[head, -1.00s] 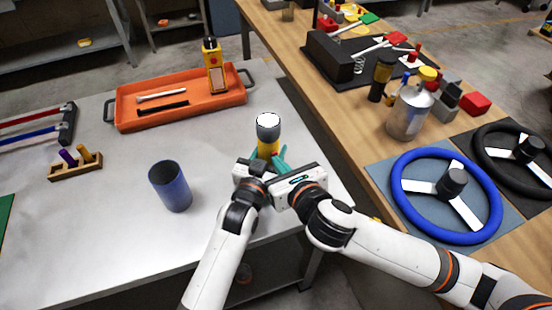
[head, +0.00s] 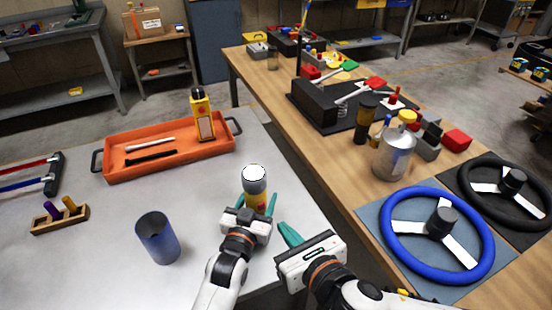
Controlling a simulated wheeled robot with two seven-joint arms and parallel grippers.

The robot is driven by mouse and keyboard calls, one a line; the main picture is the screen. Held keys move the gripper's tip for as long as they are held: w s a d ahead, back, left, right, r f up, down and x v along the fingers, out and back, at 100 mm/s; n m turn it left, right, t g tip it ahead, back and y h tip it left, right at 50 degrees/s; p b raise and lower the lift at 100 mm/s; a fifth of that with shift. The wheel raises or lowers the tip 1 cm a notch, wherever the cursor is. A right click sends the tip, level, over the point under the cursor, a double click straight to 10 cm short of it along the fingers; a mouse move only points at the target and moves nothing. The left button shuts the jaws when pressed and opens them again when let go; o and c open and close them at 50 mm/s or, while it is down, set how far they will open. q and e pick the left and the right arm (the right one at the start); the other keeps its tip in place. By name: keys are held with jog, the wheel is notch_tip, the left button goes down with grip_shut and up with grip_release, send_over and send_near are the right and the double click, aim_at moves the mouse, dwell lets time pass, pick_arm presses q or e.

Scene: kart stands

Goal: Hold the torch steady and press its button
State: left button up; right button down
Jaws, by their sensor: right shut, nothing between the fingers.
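The torch (head: 256,186) stands upright on the grey table, with a yellow body and a grey head with a white top face. My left gripper (head: 257,205) is around its body, one teal finger on each side, shut on it. Its lower part is hidden behind the gripper. The torch's button does not show. My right gripper (head: 287,232) is shut and empty, apart from the torch, to its lower right near the table's right edge.
A blue cup (head: 158,238) stands left of the torch. An orange tray (head: 112,172) holding a yellow bottle (head: 203,115) lies behind. A wooden bench with a blue steering wheel (head: 393,245) and a metal can (head: 393,155) is to the right.

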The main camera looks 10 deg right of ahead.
pick_arm(q)
jog(key=shift+o, duration=1)
